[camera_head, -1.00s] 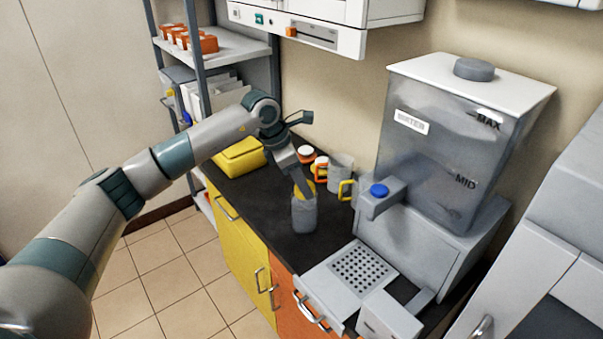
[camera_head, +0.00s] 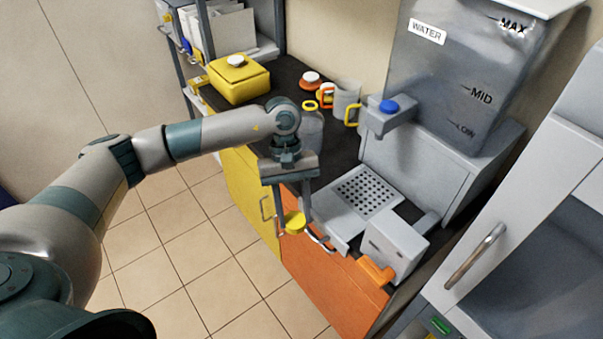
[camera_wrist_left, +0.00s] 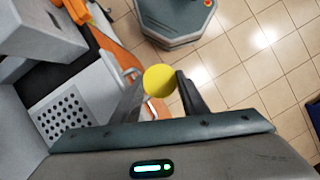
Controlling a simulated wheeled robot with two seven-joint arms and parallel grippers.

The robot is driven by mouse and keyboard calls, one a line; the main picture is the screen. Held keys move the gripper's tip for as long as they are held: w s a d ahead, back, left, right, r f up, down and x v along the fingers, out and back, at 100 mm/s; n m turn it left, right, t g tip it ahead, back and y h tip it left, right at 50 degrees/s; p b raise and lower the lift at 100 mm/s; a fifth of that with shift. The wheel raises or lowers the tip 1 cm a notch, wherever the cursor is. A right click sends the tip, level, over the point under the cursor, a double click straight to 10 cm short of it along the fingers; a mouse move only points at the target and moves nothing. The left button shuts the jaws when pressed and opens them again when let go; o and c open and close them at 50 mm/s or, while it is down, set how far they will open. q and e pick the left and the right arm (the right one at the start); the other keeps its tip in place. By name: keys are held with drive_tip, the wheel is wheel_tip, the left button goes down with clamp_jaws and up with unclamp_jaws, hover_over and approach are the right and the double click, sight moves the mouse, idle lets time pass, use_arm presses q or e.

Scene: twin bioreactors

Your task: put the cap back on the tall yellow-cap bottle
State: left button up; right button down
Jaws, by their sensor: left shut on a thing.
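My left gripper (camera_head: 293,213) is shut on a round yellow cap (camera_head: 294,223). It holds the cap in the air over the front edge of the counter, before the orange cabinet. In the left wrist view the cap (camera_wrist_left: 160,80) sits between the two fingertips. The tall clear bottle (camera_head: 312,132) stands upright on the counter behind my left wrist, with a yellow ring at its top. The arm hides part of its lower body. The cap is apart from the bottle, nearer to me and lower in the picture. My right gripper is not in view.
A water dispenser (camera_head: 455,90) with a blue-buttoned tap and drip tray (camera_head: 364,192) stands right of the bottle. A yellow box (camera_head: 238,80), a yellow-handled mug (camera_head: 346,101) and orange-and-white containers (camera_head: 311,79) stand behind it. Open floor (camera_head: 200,270) lies in front.

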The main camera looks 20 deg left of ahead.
use_arm(q)
drive_tip(key=s+f+m+y+b, duration=0.1)
drive_tip(key=s+f+m+y, duration=0.1)
drive_tip(key=s+f+m, duration=0.2)
drive_tip(key=s+m, duration=0.3)
drive_tip(key=s, duration=0.1)
drive_tip(key=shift+s+f+g+y, duration=0.2)
drive_tip(key=shift+s+g+y, duration=0.1)
drive_tip(key=shift+g+y, duration=0.1)
